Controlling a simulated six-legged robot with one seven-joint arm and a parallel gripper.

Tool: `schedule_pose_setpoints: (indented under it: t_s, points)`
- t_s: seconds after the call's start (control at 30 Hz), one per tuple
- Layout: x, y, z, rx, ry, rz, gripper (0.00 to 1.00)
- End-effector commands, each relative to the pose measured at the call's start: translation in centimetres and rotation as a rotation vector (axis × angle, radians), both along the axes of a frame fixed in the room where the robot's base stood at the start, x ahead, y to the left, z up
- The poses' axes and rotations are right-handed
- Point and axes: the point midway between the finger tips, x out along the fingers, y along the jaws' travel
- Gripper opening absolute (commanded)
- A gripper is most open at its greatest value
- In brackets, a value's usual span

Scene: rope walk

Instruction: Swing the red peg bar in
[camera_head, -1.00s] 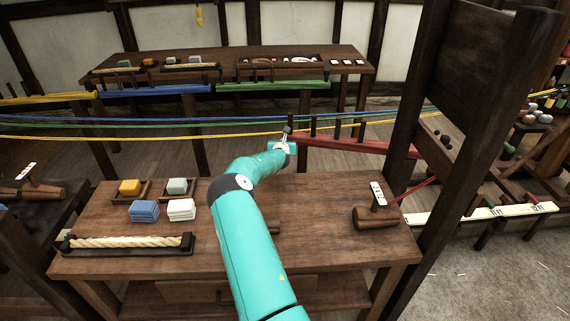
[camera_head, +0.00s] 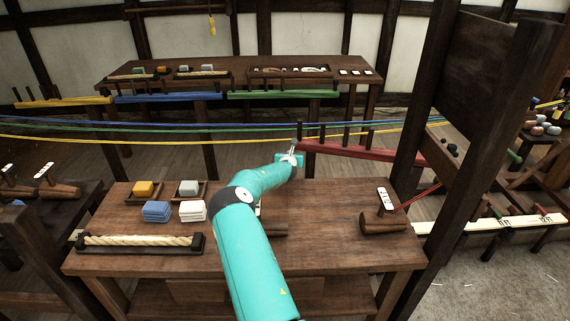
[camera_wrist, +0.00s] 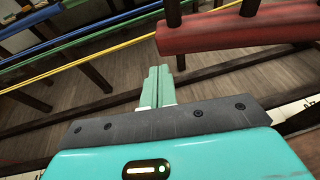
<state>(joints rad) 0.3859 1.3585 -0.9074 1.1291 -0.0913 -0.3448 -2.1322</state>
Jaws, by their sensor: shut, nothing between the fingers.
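The red peg bar (camera_head: 362,151) reaches leftward from the dark wooden post, with several dark upright pegs on its top. It also shows at the upper right of the wrist view (camera_wrist: 240,30). My gripper (camera_head: 293,147) is at the bar's free left end in the head view. In the wrist view my gripper's pale green fingers (camera_wrist: 157,86) are together and empty, just left of the bar's end. I cannot tell whether they touch it. Blue, green and yellow strands (camera_head: 150,125) run across behind my arm, the yellow one lowest.
A wooden table (camera_head: 330,240) stands in front, with a rope in a tray (camera_head: 140,240), blue and white stacks, small blocks, and a tagged mallet-like piece (camera_head: 384,221). The dark post (camera_head: 425,100) stands at right. Yellow, blue and green bars (camera_head: 168,97) lie along the back table.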

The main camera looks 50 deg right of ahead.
Motion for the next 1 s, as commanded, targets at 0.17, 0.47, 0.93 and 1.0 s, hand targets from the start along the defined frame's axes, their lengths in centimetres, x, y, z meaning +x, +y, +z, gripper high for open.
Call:
schedule_pose_setpoints:
  t_s: [0.17, 0.47, 0.93, 1.0]
  points:
    - [-0.7, 1.9, 0.8, 0.000, 0.001, 0.001, 0.00]
    - [-2.7, 6.0, 2.2, 0.001, 0.001, -0.001, 0.00]
    - [-4.0, 8.3, 3.0, 0.001, -0.001, 0.000, 0.00]
    - [-4.0, 8.3, 3.0, 0.001, -0.001, 0.000, 0.00]
